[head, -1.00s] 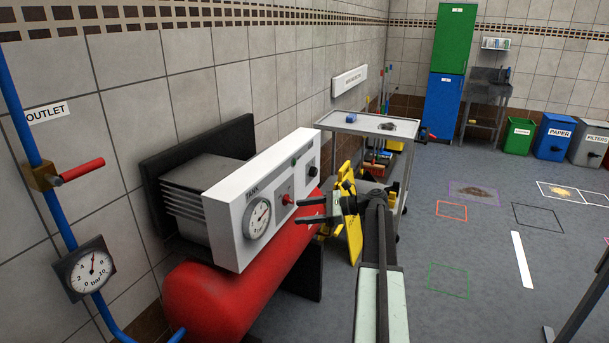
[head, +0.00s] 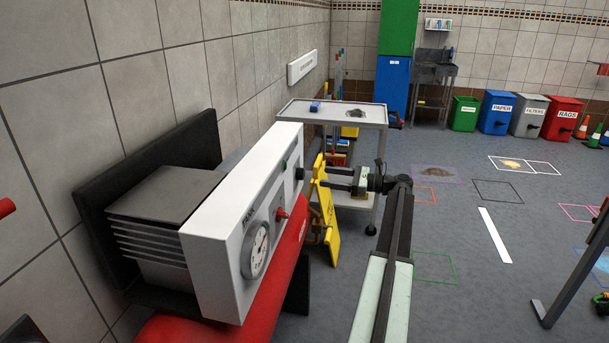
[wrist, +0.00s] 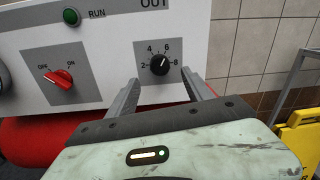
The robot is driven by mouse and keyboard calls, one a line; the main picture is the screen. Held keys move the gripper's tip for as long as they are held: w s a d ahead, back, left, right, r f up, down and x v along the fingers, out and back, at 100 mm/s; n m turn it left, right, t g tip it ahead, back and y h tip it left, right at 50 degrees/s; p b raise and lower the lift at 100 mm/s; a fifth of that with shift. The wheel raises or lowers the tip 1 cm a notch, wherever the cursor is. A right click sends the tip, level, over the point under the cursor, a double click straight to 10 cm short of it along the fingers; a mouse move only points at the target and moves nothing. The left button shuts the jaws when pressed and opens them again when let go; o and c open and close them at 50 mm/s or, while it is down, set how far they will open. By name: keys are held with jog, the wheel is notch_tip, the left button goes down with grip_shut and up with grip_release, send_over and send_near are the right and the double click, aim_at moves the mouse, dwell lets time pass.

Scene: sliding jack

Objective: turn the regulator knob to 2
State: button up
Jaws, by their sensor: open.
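The regulator knob (wrist: 159,65) is a small black round knob on the white panel (wrist: 100,30), with a scale of 2, 4, 6 and 8 around it. Its pale mark seems to point up and right, near 6. In the head view the knob (head: 299,173) is at the panel's far end. My gripper (wrist: 160,78) is open and empty, its fingers pointing at the panel with the knob between their tips in the picture. In the head view my gripper (head: 322,178) is just right of the knob; contact cannot be told.
A red OFF/ON switch (wrist: 62,82) and a green RUN button (wrist: 71,16) are left of the knob. A red tank (head: 185,328) lies below the panel. A yellow folding sign (head: 325,215) and a grey trolley (head: 372,118) stand close behind.

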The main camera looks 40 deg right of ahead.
aim_at(304, 173)
jog(key=x, duration=0.7)
jog(key=shift+w+a, duration=0.2)
